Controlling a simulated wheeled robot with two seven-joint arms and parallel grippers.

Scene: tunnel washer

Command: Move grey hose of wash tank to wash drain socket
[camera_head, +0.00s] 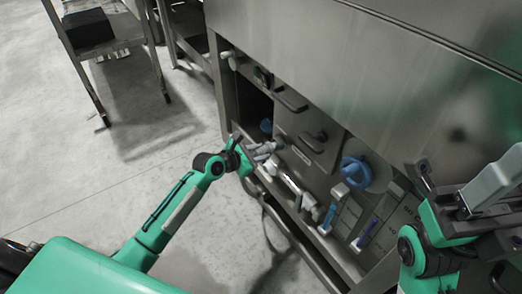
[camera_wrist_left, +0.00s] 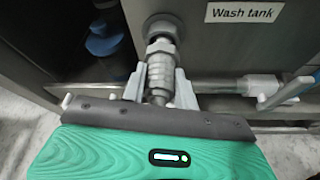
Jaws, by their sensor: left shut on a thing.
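My left gripper (camera_head: 262,152) is at the front of the washer's low panel. In the left wrist view its pale fingers (camera_wrist_left: 160,88) are shut around a ribbed grey metal hose fitting (camera_wrist_left: 160,70). The fitting points at a round socket (camera_wrist_left: 161,30) beside the "Wash tank" label (camera_wrist_left: 244,12); I cannot tell whether it is still seated there. The rest of the hose is mostly hidden by the gripper. My right gripper (camera_head: 480,190) is at the right edge, apart from the panel; its opening is unclear. I cannot identify the wash drain socket.
A pale pipe (camera_head: 290,182) runs along the panel front. A blue round fitting (camera_head: 356,172), a blue handle (camera_head: 333,206) and a purple handle (camera_head: 366,232) are farther right. A blue part (camera_wrist_left: 104,46) sits in the dark opening. Open floor (camera_head: 150,185) lies left.

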